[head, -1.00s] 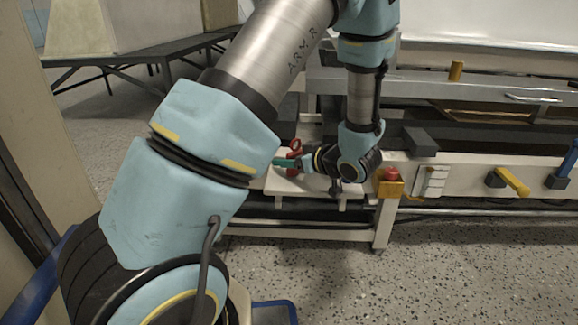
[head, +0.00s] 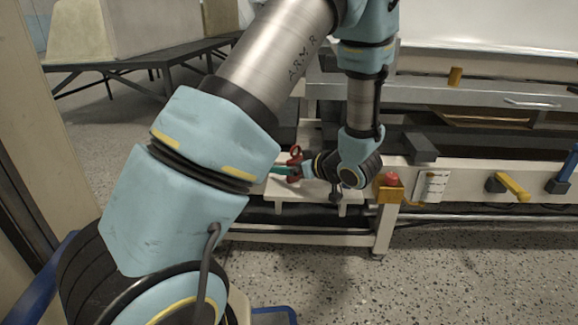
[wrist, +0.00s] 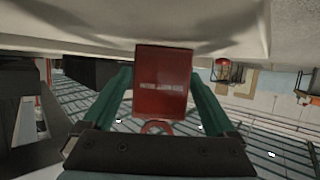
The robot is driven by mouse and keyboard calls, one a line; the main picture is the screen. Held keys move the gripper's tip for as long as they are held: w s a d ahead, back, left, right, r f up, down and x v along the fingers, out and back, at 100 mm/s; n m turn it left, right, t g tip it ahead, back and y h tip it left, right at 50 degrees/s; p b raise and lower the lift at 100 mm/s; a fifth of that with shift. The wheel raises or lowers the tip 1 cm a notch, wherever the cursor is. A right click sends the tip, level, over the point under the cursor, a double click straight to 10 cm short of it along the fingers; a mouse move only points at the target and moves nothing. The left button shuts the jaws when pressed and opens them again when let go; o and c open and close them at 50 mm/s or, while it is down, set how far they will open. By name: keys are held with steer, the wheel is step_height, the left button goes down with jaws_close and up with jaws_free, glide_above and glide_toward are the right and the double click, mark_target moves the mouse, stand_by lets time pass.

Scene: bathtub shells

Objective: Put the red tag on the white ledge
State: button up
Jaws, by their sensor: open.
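The red tag (wrist: 163,82) is a flat red card with faint lettering and a red ring at its near edge in the wrist view. In the head view the red tag (head: 295,157) shows small, just above the white ledge (head: 318,192). My gripper (head: 284,170) has green fingers and is low over the ledge's left part. In the wrist view my gripper (wrist: 162,90) is open, one finger on each side of the tag. The tag's far edge overlaps a pale surface; I cannot tell whether it touches the ledge.
Right of the ledge are a red button on a yellow box (head: 391,186), a white label panel (head: 432,186) and a yellow handle (head: 510,185). A dark block (head: 420,147) juts out near my wrist. The speckled floor (head: 450,270) in front is clear.

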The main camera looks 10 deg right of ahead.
steer(key=p+v, duration=0.4)
steer(key=v, duration=0.8)
steer(key=shift+s+d, duration=0.1)
